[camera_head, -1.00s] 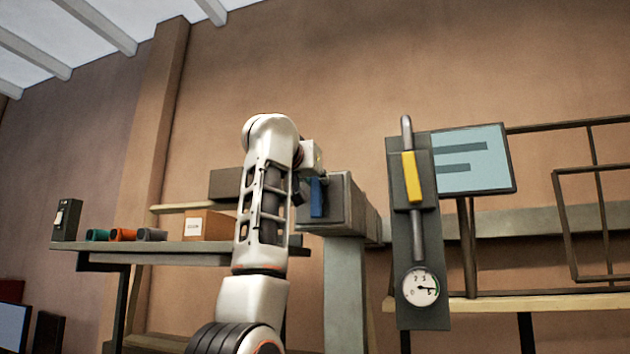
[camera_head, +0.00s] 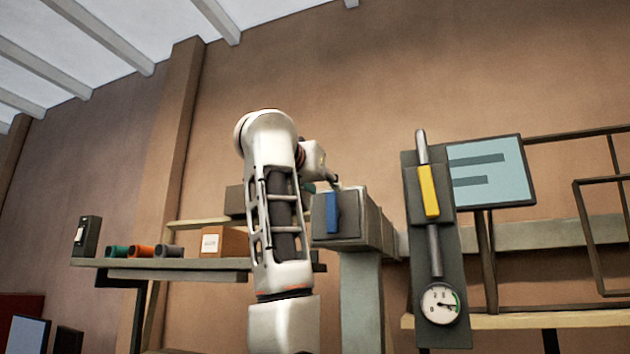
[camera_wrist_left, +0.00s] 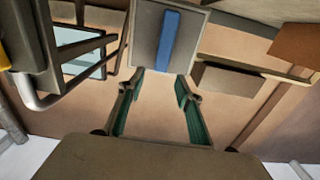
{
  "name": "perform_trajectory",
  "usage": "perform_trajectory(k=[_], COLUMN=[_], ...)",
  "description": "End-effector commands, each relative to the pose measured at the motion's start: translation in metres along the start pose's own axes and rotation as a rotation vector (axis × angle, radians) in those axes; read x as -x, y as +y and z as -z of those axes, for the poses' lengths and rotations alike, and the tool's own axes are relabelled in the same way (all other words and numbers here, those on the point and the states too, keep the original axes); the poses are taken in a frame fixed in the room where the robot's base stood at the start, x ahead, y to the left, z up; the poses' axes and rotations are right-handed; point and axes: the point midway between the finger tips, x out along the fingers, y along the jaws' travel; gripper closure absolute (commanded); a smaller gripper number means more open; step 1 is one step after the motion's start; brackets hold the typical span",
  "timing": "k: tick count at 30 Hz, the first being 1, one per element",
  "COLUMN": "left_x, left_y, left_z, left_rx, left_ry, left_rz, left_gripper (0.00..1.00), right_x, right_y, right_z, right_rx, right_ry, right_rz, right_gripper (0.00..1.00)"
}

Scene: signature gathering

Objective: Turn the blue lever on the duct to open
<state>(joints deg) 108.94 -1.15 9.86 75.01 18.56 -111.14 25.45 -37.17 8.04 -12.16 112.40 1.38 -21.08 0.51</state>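The blue lever (camera_head: 333,212) stands upright on the end face of the grey duct (camera_head: 375,222), right of my left arm in the head view. In the left wrist view the blue lever (camera_wrist_left: 168,42) lies on the grey end plate (camera_wrist_left: 145,28), beyond my fingertips. My left gripper (camera_wrist_left: 160,88) is open, with its two green-padded fingers apart and nothing between them. In the head view my left gripper (camera_head: 324,185) is near the upper edge of the duct end, partly hidden by the wrist. It appears apart from the lever. My right gripper is not in view.
A panel with a yellow handle (camera_head: 428,190) and a round gauge (camera_head: 440,304) stands right of the duct. A screen (camera_head: 492,172) is behind it. A shelf (camera_head: 190,264) on the left holds a cardboard box (camera_head: 222,241) and several small items.

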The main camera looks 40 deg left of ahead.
Motion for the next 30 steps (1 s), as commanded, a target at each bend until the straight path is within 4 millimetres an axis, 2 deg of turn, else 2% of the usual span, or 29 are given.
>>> perform_trajectory(k=[3, 10, 30], left_x=[0.022, 0.046, 0.049], left_y=[0.001, 0.001, 0.0], left_z=[0.001, 0.001, 0.0], left_rx=[0.001, 0.0, -0.001], left_ry=[0.003, 0.002, 0.0], left_rz=[-0.002, -0.001, 0.0], left_gripper=[0.65, 0.65, 0.65], right_x=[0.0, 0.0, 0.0], right_y=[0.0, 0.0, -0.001], right_z=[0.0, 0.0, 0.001], right_rx=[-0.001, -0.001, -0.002], right_ry=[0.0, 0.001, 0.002], right_rz=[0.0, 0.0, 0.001], right_gripper=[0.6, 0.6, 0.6])
